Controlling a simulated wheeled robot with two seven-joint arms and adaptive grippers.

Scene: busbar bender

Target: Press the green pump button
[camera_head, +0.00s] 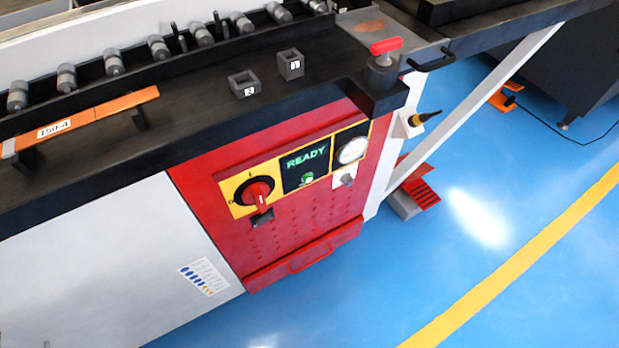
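The green pump button (307,178) sits on a black panel in the red front face of the machine (310,220). A green READY display (306,158) is lit just above it. To its left is a red rotary switch (257,192) on a yellow plate. To its right is a round gauge (352,150) with a small grey part below it. Nothing covers the button. Neither of my grippers shows in the head view.
The black bench top (200,115) holds two small dark blocks, an orange bar (85,120) labelled 150-4 and a row of rollers. A red-topped knob (386,48) stands at the bench corner.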

